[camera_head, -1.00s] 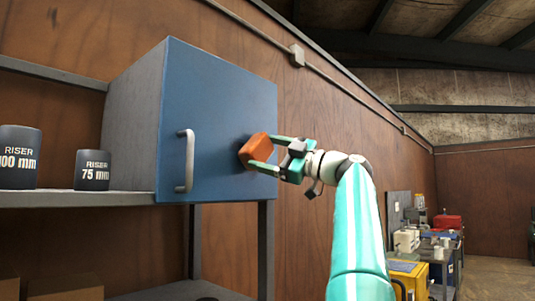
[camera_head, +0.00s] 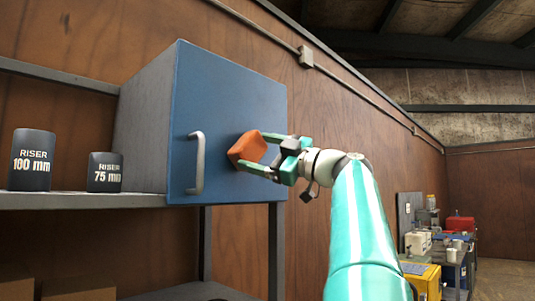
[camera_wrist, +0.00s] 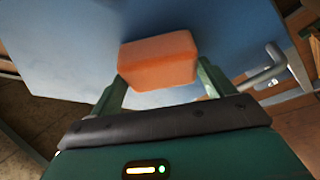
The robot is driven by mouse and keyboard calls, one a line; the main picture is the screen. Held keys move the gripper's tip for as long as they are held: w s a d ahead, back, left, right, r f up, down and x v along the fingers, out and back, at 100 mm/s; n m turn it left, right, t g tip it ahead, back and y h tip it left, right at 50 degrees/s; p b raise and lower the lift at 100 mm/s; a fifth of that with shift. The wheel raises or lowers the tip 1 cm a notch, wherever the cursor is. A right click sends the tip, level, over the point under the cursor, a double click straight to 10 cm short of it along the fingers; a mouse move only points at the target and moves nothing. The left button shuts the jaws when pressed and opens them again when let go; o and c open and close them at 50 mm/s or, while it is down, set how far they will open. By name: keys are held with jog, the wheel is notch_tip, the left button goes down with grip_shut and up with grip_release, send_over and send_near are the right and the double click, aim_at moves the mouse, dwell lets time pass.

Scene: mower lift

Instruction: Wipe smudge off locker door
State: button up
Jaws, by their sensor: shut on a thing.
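The blue locker door (camera_head: 235,95) fronts a grey cabinet, with a pale bar handle (camera_head: 197,163) at its left side. My gripper (camera_head: 258,152) is shut on an orange block-shaped sponge (camera_head: 246,150) in front of the door, to the right of the handle. In the wrist view the orange sponge (camera_wrist: 158,60) sits between the two green fingers, with the blue door (camera_wrist: 80,40) behind it and the handle (camera_wrist: 265,68) at right. The sponge is against the door or very close to it; I cannot tell which. No smudge shows clearly; the sponge may hide it.
The locker stands on a grey shelf (camera_head: 80,201). Two dark risers, a 100 mm one (camera_head: 32,160) and a 75 mm one (camera_head: 104,172), stand left of it. A wooden wall (camera_head: 340,140) is behind. A cluttered bench (camera_head: 440,245) stands at far right.

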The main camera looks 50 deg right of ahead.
jog(key=a, duration=0.8)
jog(key=shift+s, duration=0.1)
dwell(0.6)
jog(key=s, duration=0.6)
dwell(0.4)
jog(key=shift+s, duration=0.15)
jog(key=s, duration=0.2)
jog(key=shift+s+d, duration=0.1)
jog(key=shift+s, duration=0.3)
jog(key=shift+d, duration=0.1)
dwell(0.4)
